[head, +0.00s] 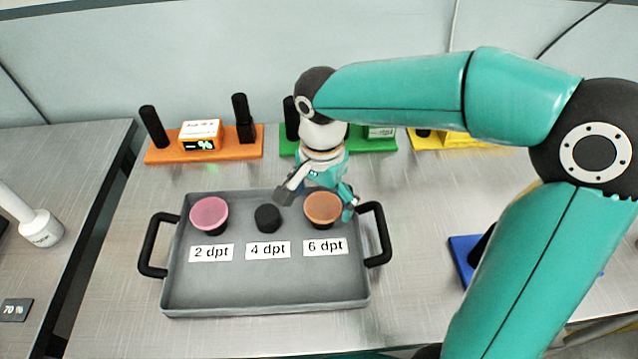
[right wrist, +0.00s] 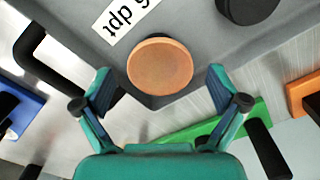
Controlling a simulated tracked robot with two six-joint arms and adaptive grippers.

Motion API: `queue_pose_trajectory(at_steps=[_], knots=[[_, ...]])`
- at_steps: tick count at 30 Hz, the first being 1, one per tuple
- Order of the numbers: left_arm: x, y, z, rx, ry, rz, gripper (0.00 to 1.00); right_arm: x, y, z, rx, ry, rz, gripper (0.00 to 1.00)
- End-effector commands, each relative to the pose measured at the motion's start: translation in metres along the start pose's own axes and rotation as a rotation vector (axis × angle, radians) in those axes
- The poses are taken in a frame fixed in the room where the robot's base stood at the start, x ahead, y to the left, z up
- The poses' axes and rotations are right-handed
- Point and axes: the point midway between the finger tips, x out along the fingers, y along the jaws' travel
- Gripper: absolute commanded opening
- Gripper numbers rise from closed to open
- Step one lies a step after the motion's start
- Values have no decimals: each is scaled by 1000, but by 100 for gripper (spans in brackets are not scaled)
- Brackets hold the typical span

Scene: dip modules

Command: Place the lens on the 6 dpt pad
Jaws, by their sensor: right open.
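The grey tray (head: 265,298) has labels 2 dpt, 4 dpt and 6 dpt (head: 325,247). An orange lens (head: 323,207) sits flat on the dark pad behind the 6 dpt label; the pad is mostly hidden beneath it. The lens also shows in the right wrist view (right wrist: 160,66). My right gripper (head: 318,203) is open, its fingers apart on either side near the lens, with no visible grip on it. A pink lens (head: 209,213) covers the 2 dpt pad. The black 4 dpt pad (head: 268,218) is bare. My left gripper is not in view.
Behind the tray stand an orange base (head: 165,154) with black posts and a display, a green base (head: 383,146) and a yellow base (head: 425,141). A blue base (head: 461,246) lies right. Tray handles (head: 150,248) stick out sideways. The tray's front is clear.

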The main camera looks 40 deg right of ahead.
Motion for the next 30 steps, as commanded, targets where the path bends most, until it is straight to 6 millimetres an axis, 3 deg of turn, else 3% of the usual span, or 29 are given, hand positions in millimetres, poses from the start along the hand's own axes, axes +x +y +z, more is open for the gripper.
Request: queue_pose_trajectory(at_steps=[5, 18, 24, 30], knots=[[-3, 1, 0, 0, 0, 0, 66, -22, -1, 0, -1, 2, -5, 96], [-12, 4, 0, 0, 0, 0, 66, -105, -1, 0, -1, 1, -3, 96], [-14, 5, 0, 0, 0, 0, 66, -120, -1, 0, -2, 0, -2, 96], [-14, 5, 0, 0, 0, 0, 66, -121, -1, 1, -2, 0, 0, 96]])
